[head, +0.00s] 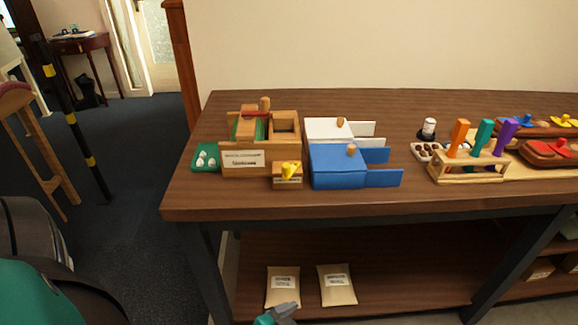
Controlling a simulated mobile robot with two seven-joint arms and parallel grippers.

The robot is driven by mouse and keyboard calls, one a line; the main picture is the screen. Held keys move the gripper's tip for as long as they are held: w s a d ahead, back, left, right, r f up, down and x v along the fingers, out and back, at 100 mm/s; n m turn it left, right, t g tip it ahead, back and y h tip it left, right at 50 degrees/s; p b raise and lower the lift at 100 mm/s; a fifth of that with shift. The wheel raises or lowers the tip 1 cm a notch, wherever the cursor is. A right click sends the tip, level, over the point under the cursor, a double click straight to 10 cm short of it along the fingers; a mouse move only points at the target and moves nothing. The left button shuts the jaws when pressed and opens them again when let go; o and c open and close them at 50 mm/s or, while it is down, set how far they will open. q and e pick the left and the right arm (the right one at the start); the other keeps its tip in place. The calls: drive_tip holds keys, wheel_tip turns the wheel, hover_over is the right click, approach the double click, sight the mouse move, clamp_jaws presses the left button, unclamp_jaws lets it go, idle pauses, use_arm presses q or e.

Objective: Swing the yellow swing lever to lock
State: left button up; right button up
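A yellow lever (291,170) sits on a small wooden block (287,182) near the front edge of the table, left of the blue box. The block carries a label too small to read. The lever's exact angle is hard to make out. A teal and grey tip (282,312) shows at the bottom edge, well below the tabletop; it looks like the end of my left arm, and whether its fingers are open cannot be seen. It is far from the lever and touches nothing visible. My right gripper is not in view.
A labelled wooden box (244,160), a green tray with white eggs (206,149), a blue box (336,168) and a white box (322,128) surround the block. A rack with coloured handles (467,174) stands at right. Two packets (337,285) lie on the lower shelf. The table's front strip is clear.

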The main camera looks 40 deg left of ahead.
sight(286, 172)
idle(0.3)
